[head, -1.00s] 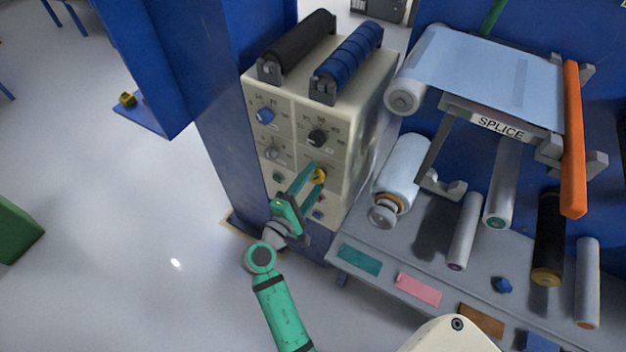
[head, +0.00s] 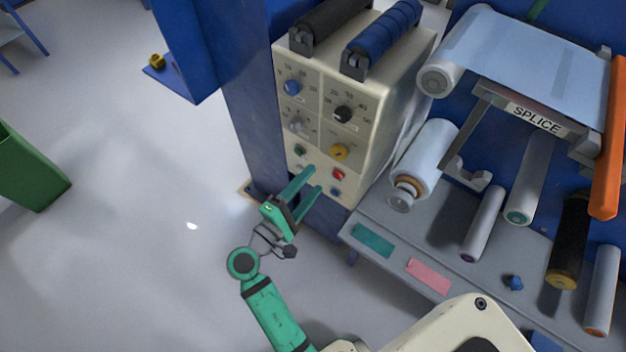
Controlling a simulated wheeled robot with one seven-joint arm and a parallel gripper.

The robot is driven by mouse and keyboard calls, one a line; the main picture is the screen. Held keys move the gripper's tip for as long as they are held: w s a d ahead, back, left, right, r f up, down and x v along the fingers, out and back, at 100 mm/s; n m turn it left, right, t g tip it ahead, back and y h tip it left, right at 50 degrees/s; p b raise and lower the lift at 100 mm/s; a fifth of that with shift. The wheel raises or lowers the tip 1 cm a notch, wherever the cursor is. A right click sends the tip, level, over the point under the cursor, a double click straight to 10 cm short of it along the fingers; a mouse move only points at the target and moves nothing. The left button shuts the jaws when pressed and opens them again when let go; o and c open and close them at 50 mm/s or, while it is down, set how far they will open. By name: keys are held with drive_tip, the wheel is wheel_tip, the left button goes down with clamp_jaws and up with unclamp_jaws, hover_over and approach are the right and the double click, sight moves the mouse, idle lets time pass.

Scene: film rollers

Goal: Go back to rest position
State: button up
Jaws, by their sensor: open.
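My green gripper (head: 306,184) is open and empty. Its two fingers point up and right, in front of the lower part of the cream control box (head: 372,125). A yellow knob (head: 340,152) shows clear of the fingers, above and to their right. The box front also bears a blue knob (head: 292,87), a black knob (head: 343,114), a grey knob (head: 295,125) and a red button (head: 338,174). Part of the lower left of the box front is hidden behind the fingers.
A blue post (head: 247,100) stands left of the box. The grey bench (head: 385,215) at right holds several rollers, a blue knob-like piece (head: 513,282) and coloured patches. A green bin (head: 30,175) stands far left. The floor between bin and post is clear.

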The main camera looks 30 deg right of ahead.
idle(0.4)
drive_tip(key=s+a+f+n+t+y, duration=0.2)
drive_tip(key=s+a+f+t+y, duration=0.35)
drive_tip(key=a+f+y, duration=0.55)
drive_tip(key=s+a+f+m+y, duration=0.25)
drive_tip(key=s+a, duration=0.35)
drive_tip(key=s, duration=0.3)
drive_tip(key=s+a+r+m+t+y, duration=0.1)
drive_tip(key=s+a+r+m, duration=0.1)
drive_tip(key=s+r, duration=0.3)
drive_tip(key=s+a+r+m+t+y, duration=0.2)
drive_tip(key=s+r+m, duration=0.3)
drive_tip(key=r, duration=0.1)
drive_tip(key=shift+s+a, duration=0.15)
drive_tip(key=shift+a, duration=0.15)
